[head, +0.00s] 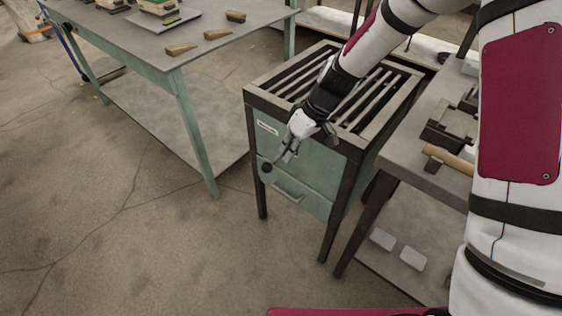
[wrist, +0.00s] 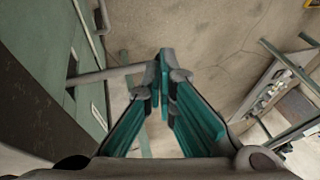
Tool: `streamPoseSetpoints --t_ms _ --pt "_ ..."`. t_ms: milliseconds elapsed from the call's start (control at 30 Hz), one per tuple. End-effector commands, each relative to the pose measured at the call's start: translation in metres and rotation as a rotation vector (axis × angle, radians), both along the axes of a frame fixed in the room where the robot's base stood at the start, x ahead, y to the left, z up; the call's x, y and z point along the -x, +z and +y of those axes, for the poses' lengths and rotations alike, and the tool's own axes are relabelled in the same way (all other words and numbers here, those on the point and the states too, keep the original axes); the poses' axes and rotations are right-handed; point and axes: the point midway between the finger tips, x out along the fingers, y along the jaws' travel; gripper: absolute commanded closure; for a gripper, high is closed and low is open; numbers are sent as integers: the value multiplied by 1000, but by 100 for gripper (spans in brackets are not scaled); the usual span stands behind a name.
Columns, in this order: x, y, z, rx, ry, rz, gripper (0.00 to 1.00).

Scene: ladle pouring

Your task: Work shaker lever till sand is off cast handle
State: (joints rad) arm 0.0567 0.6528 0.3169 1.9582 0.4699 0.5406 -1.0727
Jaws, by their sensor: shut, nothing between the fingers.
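The shaker (head: 258,140) is a green cabinet with a dark frame and a slatted top. A dark round knob (head: 267,168), apparently the lever's end, shows at its front. My gripper (head: 287,157) is shut and empty in front of the cabinet, just right of the knob. In the wrist view, my closed fingertips (wrist: 165,62) are at the end of a grey rod (wrist: 108,74), which looks like the lever; whether they touch cannot be told. My arm crosses the slatted top (head: 368,100) and hides part of it. I cannot make out a cast handle or sand there.
A drawer pull (head: 288,193) sits low on the cabinet front. A green-legged table (head: 185,55) with wooden wedges (head: 217,34) stands at left. A grey bench (head: 405,160) with dark blocks and a wooden-handled tool (head: 448,160) is close at right. The floor in front is clear.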

Motion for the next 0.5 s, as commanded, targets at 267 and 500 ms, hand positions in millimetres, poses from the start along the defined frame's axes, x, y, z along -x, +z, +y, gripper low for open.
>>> streamPoseSetpoints --t_ms 267,500 --pt "2 28 -9 0 -1 -1 100" --pt "2 29 -10 0 -1 -1 100"
